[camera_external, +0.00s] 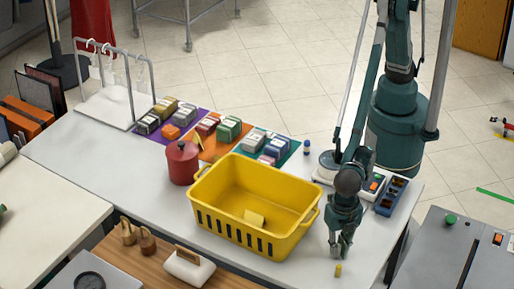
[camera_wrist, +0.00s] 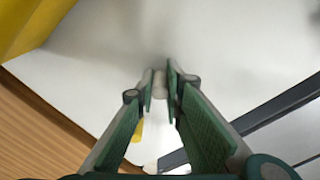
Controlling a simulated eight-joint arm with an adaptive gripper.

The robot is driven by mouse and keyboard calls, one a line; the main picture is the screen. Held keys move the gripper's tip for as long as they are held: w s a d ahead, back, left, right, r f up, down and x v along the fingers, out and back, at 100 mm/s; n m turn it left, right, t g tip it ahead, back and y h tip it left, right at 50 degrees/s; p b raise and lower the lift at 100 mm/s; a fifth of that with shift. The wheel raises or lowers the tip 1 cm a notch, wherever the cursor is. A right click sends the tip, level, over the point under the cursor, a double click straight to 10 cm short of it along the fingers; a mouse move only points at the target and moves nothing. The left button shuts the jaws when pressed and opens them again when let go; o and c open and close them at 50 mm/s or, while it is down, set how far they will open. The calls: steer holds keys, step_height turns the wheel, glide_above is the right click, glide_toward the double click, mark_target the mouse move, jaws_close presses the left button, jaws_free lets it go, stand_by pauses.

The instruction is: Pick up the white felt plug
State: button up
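My gripper (camera_external: 341,248) points down over the front right part of the white table, right of the yellow basket. In the wrist view, its green-padded fingers (camera_wrist: 161,84) are close together at the tips. A small pale piece, which looks like the white felt plug (camera_wrist: 160,86), sits between the fingertips and seems touched on both sides. In the outside view I cannot make out the plug, as the fingers cover that spot. A small yellow plug (camera_external: 338,269) stands just in front of the gripper; it shows partly behind the left finger in the wrist view (camera_wrist: 138,131).
The yellow basket (camera_external: 217,217) stands close left, with a yellow block (camera_external: 254,218) inside. A red canister (camera_external: 182,162) is behind it. A blue tray (camera_external: 392,196) lies behind my gripper, near the table's right edge. A small blue plug (camera_external: 307,147) stands further back.

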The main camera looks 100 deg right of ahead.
step_height(320, 180, up, 10)
steer(key=shift+f+p, duration=0.15)
steer(key=shift+p, duration=0.45)
